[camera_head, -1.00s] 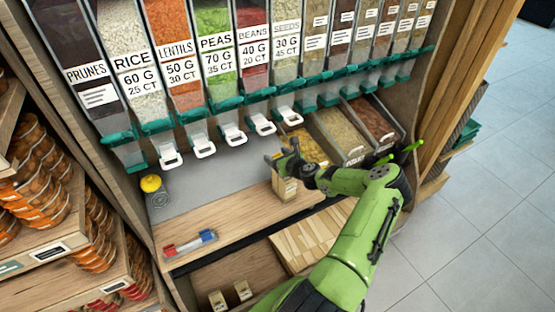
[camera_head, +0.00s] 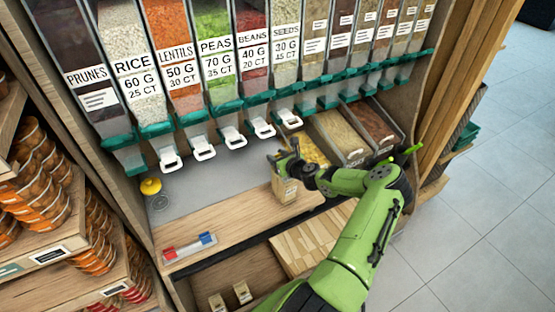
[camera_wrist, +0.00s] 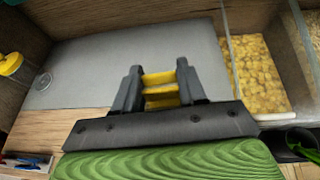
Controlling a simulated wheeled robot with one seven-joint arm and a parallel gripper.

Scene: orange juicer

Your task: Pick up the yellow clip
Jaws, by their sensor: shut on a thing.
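The yellow clip (camera_wrist: 160,88) shows in the wrist view as yellow bars between the two dark fingers of my gripper (camera_wrist: 158,80). My gripper is shut on it. In the head view my gripper (camera_head: 286,156) is above the wooden ledge, at the right end of the grey counter, and the clip cannot be made out clearly there. A small pale labelled package (camera_head: 286,190) is just below the gripper in the head view. I cannot tell whether the clip touches it.
A yellow-topped item (camera_head: 151,186) is at the counter's left. A tray with red and blue items (camera_head: 188,246) lies on the ledge (camera_head: 235,216). Dispensers with white handles (camera_head: 232,136) hang above. Open grain bins (camera_head: 342,132) stand right of the gripper. The middle counter is clear.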

